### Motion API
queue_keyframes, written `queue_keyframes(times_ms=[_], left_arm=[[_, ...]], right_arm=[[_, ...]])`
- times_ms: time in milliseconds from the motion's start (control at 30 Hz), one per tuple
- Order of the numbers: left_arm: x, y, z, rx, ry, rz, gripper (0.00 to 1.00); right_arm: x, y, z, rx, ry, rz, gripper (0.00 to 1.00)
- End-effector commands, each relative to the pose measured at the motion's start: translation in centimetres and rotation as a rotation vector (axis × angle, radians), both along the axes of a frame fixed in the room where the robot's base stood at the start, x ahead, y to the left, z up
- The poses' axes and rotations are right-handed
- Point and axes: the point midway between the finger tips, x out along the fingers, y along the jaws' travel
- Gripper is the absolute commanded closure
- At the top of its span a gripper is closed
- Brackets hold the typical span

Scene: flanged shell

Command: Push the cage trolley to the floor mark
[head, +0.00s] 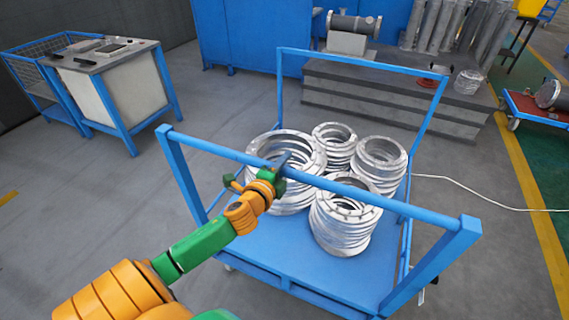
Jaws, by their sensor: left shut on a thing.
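The blue cage trolley (290,255) stands in front of me on the grey floor. It carries several stacks of silver flange rings (345,215) on its flat deck. A blue push bar (400,204) runs across its near side, and a second blue frame rises at its far end. My left gripper (257,178) is shut on the near push bar, left of the bar's middle. My right gripper is not in view. I see no floor mark that I can tell for sure.
A white cabinet with a blue frame (115,100) stands at the left, beside a blue wire basket. A grey stepped platform (385,95) lies behind the trolley. A red cart (538,109) is at the right, past a yellow floor line (535,205). A white cable (470,190) lies right of the trolley.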

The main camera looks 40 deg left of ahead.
Motion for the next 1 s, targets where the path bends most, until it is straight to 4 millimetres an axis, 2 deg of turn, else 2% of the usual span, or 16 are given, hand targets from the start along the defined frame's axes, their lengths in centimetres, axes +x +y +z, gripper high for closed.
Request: queue_keyframes(times_ms=[900,1000], left_arm=[[0.02,0.04,-0.02,0.000,0.000,0.001,1.00],[0.95,0.32,0.09,0.000,-0.001,0.003,1.00]], right_arm=[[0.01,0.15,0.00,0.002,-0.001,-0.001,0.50],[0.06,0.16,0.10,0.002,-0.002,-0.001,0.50]])
